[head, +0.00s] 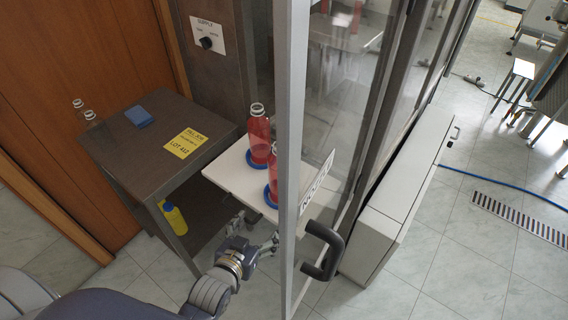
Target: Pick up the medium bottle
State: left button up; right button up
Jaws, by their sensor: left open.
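A tall red bottle (260,137) with a clear neck stands upright in a blue ring on a white shelf (222,178). A second red bottle (273,176) stands nearer in another blue ring, partly hidden behind the door frame. I cannot tell which bottle is the medium one. My left gripper (257,229) is open and empty, below and in front of the white shelf's near edge, apart from the bottles. My right gripper is not in view.
A glass door's upright frame (292,150) with a black handle (323,250) stands just right of my left gripper. The dark table (145,165) holds a blue cloth (139,116) and a yellow lot sign (185,143). A yellow bottle (174,218) stands on its lower shelf.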

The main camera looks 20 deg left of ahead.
pick_arm(q)
jog(key=w+r+t, duration=0.1)
jog(key=w+r, duration=0.1)
jog(key=w+d+r+t, duration=0.1)
jog(key=w+r+t, duration=0.1)
jog(key=w, duration=0.1)
jog(key=w+r+t, duration=0.1)
jog(key=w+r, duration=0.1)
jog(key=shift+w+d+r+t+h+p, duration=0.1)
jog(key=shift+w+d+t+h+p, duration=0.2)
jog(key=shift+d+t, duration=0.1)
jog(key=shift+w+r, duration=0.1)
jog(key=shift+w, duration=0.5)
jog(key=w+p, duration=0.1)
jog(key=w, duration=0.3)
jog(key=shift+w+d, duration=0.15)
jog(key=shift+d, duration=0.05)
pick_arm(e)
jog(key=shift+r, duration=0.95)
pick_arm(q)
jog(key=c, duration=1.6)
